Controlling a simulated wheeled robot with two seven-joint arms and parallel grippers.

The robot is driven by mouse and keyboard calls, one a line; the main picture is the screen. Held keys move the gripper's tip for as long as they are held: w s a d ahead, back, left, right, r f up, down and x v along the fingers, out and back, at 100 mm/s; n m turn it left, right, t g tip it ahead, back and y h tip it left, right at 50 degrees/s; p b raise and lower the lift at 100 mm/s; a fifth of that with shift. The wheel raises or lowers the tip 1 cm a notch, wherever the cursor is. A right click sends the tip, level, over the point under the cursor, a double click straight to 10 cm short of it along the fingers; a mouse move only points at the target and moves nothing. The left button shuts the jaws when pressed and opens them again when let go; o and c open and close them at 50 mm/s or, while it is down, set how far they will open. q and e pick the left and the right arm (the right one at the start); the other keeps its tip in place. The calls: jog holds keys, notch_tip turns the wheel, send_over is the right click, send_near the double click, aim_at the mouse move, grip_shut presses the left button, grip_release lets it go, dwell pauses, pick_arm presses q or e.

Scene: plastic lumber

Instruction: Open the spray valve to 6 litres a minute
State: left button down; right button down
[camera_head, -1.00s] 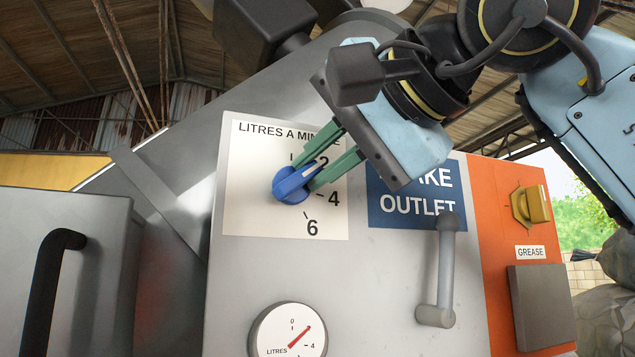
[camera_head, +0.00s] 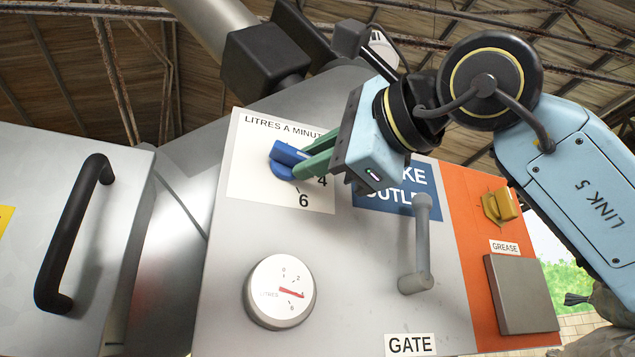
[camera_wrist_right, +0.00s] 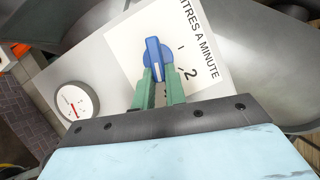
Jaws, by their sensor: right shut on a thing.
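The blue spray valve knob (camera_head: 285,158) sits on a white plate (camera_head: 248,178) headed LITRES A MINUTE. My right gripper (camera_head: 307,164) is shut on the knob, its green fingers on either side of the grip bar. The right wrist view also shows the knob (camera_wrist_right: 155,55) between the fingers, with its white line towards my gripper. In the head view the bar points right, roughly towards the 4; the fingers hide part of the scale. The round litres gauge (camera_head: 280,291) below has its red needle at about 4. My left gripper is not in view.
A grey crank handle (camera_head: 420,245) stands out right of the gauge, above a GATE label (camera_head: 410,344). A yellow grease knob (camera_head: 500,206) is on the orange panel. A black handle (camera_head: 72,235) is on the grey box at left.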

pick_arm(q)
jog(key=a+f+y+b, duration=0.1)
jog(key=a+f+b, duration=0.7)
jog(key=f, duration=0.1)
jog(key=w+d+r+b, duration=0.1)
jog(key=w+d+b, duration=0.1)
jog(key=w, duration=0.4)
pick_arm(e)
jog(key=shift+s+a+f+m+t+h, duration=0.2)
jog(key=shift+m+t, duration=0.45)
jog(key=shift+m, duration=1.2)
jog(key=shift+w+a+f+m+t+h, duration=0.25)
jog(key=shift+m+t, duration=0.45)
jog(key=shift+m, duration=1.1)
jog(key=shift+s+a+f+m+t+h, duration=0.1)
jog(key=shift+s+f+m+t+h, duration=0.4)
jog(key=shift+m, duration=1.35)
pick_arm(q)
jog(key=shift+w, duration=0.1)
pick_arm(e)
jog(key=shift+w+r, duration=0.25)
jog(key=shift+w, duration=0.05)
jog(key=shift+t+y, duration=0.25)
jog(key=c, duration=1.4)
grip_release()
jog(key=shift+c, duration=0.2)
